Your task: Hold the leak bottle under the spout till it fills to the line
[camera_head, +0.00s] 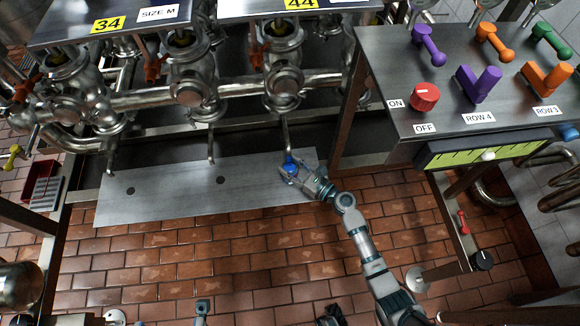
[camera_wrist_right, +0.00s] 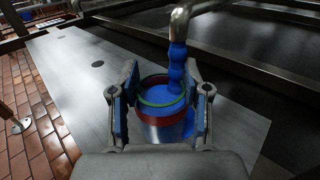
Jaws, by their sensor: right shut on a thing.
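The leak bottle (camera_wrist_right: 165,131) is a small open cup with reddish bands and a green ring near its top. It stands between the fingers of my right gripper (camera_wrist_right: 160,105), which is shut on it. The metal spout (camera_wrist_right: 180,25) comes down over the bottle, and a blue stream (camera_wrist_right: 177,68) runs from it into the mouth. Blue liquid (camera_wrist_right: 158,95) shows inside, close to the green ring; the exact level is hard to tell. In the head view, my right gripper (camera_head: 303,175) is under the spout (camera_head: 286,135) of the column labelled 44.
A grey metal plate (camera_head: 160,192) lies below the spouts, with two dark holes. The control panel (camera_head: 390,60) with a red ON/OFF knob (camera_head: 425,96) stands right. Another spout (camera_head: 210,150) hangs left.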

